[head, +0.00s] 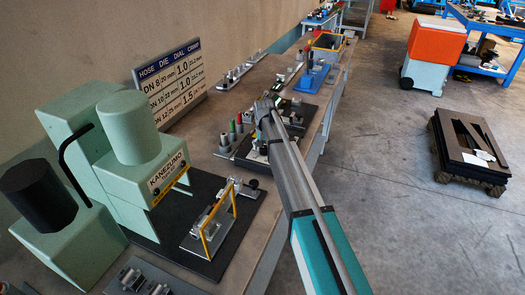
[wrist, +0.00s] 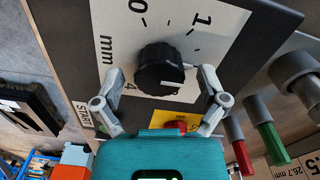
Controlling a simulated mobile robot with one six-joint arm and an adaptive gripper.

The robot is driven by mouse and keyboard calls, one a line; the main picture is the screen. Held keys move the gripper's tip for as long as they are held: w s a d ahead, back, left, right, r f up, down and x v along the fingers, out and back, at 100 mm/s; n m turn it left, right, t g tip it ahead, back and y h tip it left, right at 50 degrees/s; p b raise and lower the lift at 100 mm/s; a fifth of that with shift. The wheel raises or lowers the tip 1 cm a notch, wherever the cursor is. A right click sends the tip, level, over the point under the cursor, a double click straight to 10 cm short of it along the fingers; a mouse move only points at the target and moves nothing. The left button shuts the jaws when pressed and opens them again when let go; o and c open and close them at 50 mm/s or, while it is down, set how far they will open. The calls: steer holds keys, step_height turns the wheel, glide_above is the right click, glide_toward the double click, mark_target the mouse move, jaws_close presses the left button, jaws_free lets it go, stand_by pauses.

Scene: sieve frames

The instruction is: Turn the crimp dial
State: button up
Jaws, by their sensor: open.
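The crimp dial (wrist: 160,68) is a black ribbed knob with a white mark on a white scale plate (wrist: 112,22) marked "0", "1", "4" and "mm". My gripper (wrist: 160,74) is open in the wrist view, with one grey finger on each side of the dial. A gap shows between each finger and the knob, and nothing is held. In the head view my gripper (head: 263,106) is at the far end of my arm, over the bench. The dial cannot be made out there.
A red button on a yellow plate (wrist: 186,125) sits just below the dial, close to my right finger. Red and green handled pins (wrist: 268,138) stand to the right. A green crimping press (head: 140,150) and a dial chart sign (head: 176,82) stand left on the bench.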

steer(key=c, duration=1)
steer(key=shift+a, duration=0.3)
steer(key=shift+c, duration=0.7)
steer(key=shift+d, duration=0.3)
steer(key=shift+n, duration=0.4)
steer(key=n, duration=1.1)
steer(key=shift+d, duration=0.1)
